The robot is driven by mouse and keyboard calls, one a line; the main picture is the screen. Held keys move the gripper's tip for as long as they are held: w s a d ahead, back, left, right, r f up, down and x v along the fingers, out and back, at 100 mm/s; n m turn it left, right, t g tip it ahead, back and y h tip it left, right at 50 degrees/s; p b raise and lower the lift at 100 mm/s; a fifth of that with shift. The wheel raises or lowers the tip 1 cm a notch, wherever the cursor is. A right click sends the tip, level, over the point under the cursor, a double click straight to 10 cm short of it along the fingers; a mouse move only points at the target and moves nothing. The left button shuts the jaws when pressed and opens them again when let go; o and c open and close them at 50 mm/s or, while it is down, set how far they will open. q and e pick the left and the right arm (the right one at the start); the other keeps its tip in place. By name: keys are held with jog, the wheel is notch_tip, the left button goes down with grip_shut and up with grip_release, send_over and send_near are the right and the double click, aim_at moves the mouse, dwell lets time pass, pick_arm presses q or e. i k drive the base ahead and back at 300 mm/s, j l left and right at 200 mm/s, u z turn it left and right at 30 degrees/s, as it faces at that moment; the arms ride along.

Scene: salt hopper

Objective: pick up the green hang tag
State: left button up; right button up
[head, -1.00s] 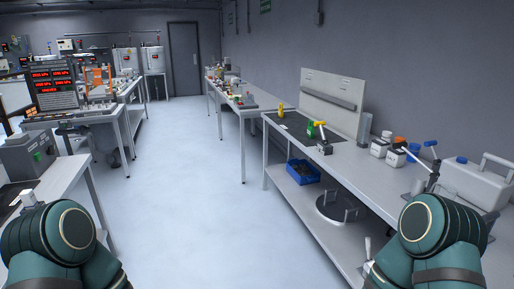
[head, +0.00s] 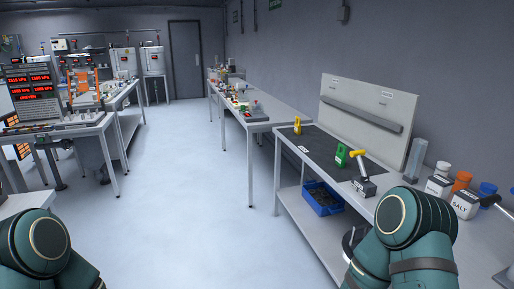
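A small upright green item (head: 341,155), which looks like the green hang tag, stands on the dark mat of the right-hand bench. A yellow-headed tool (head: 358,154) on a small metal block is just to its right. A yellow item (head: 297,126) stands farther back on the same mat. Only the upper parts of my two teal arms show at the bottom left and bottom right. Neither gripper is in view, and both are well short of the green item in this picture.
A grey backboard (head: 360,100) rises behind the mat (head: 318,141). Salt containers (head: 465,203) and other bottles stand to the right. A blue bin (head: 322,198) sits on the lower shelf. Equipment benches line the left. The floor (head: 185,180) between is clear.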

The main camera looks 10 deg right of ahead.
aim_at(341, 158)
jog(key=i+z, duration=0.2)
jog(key=i, duration=0.25)
jog(key=i+j+z, duration=0.2)
jog(key=i, duration=0.2)
jog(key=i+j+z, duration=0.2)
jog(key=i, duration=0.2)
jog(key=i+j+z, duration=0.2)
jog(key=z, duration=0.3)
jog(key=i+j+z, duration=0.65)
jog(key=z, duration=0.3)
jog(key=i+j+z, duration=0.1)
jog(key=j+z, duration=0.35)
jog(key=j, duration=0.1)
